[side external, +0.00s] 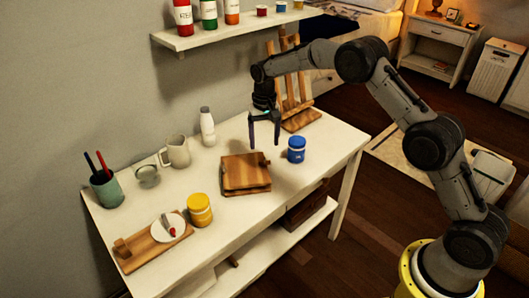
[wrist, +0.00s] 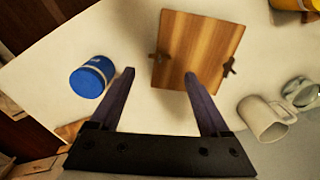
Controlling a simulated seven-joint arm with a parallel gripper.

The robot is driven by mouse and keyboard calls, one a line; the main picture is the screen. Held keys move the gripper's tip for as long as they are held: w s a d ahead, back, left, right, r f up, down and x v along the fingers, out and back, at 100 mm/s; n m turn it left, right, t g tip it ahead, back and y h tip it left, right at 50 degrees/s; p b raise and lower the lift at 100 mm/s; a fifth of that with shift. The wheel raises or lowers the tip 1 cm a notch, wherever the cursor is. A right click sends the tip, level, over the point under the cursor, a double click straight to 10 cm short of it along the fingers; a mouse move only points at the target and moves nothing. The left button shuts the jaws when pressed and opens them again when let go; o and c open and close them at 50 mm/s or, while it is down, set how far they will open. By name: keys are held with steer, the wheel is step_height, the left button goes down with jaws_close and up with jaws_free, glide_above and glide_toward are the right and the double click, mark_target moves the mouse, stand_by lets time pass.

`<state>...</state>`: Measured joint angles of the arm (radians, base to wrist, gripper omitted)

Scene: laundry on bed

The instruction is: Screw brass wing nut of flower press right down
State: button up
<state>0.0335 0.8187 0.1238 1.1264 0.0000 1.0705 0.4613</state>
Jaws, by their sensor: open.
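The flower press (side external: 246,174) is a stack of square wooden boards lying on the white table. In the wrist view the press (wrist: 198,48) shows its striped top, with a small dark fitting at its left edge (wrist: 159,57) and another at its right edge (wrist: 229,67). These look like wing nuts, but their brass colour and height on the thread cannot be made out. My gripper (side external: 264,140) is open and empty, pointing down above the table, near the back right of the press. In the wrist view its fingertips (wrist: 160,74) are apart, with nothing between them.
A blue jar (side external: 296,150) stands right of the press. A yellow jar (side external: 200,210), cutting board (side external: 133,255), pen cup (side external: 107,188), jug (side external: 177,151) and white bottle (side external: 208,127) stand to the left. A wooden easel (side external: 300,118) is behind my gripper. A shelf (side external: 230,32) hangs above.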

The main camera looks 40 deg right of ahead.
step_height(320, 180, up, 7)
glide_above(265, 163)
steer(key=shift+w+f, duration=0.15)
steer(key=c, duration=0.5)
steer(key=shift+n, duration=0.9)
steer(key=shift+c, duration=1.1)
step_height(265, 163, down, 14)
steer(key=n, duration=1.6)
